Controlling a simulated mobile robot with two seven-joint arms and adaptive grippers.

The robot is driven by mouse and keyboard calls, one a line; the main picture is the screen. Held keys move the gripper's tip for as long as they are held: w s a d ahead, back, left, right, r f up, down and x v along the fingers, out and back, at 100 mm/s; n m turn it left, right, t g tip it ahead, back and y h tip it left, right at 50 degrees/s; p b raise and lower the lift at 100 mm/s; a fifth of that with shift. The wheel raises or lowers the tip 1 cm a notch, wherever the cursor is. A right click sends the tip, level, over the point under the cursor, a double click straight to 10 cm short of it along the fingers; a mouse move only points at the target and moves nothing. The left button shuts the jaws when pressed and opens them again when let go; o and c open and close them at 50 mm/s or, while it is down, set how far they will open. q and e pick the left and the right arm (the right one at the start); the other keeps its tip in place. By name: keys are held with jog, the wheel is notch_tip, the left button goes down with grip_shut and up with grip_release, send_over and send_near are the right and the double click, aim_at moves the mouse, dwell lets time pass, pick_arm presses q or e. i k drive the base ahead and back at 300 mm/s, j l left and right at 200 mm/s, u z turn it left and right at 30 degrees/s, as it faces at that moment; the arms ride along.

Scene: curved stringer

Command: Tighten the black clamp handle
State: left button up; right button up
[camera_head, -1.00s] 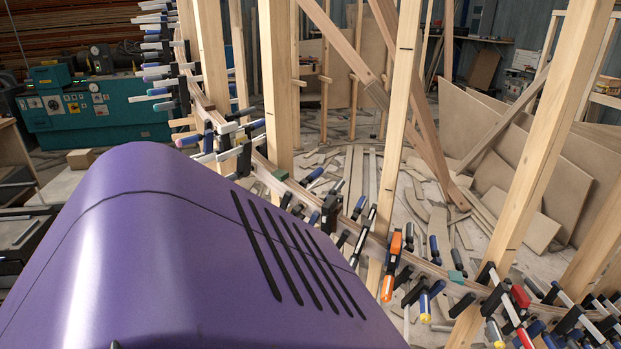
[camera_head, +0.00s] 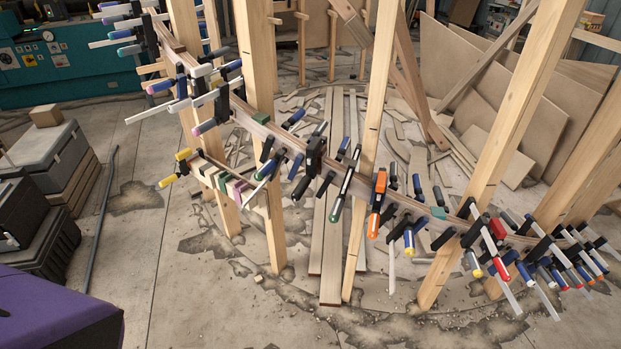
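The curved wooden stringer (camera_head: 460,222) runs from the upper left down to the right, with many clamps along it. A large black clamp (camera_head: 315,155) sits near the middle of the stringer, with dark handles below it. Several clamps have black parts, and I cannot tell which black handle is the task's one or how tight it is. An orange clamp (camera_head: 378,190) stands to its right. Neither of my grippers is in view.
Upright wooden posts (camera_head: 368,130) cross the stringer. Grey cases (camera_head: 42,150) are stacked at the left. Long planks (camera_head: 332,250) and scraps lie on the floor behind. Open concrete floor (camera_head: 190,290) lies in front at the lower left.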

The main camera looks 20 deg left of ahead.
aim_at(300, 189)
jog(key=u, duration=0.8)
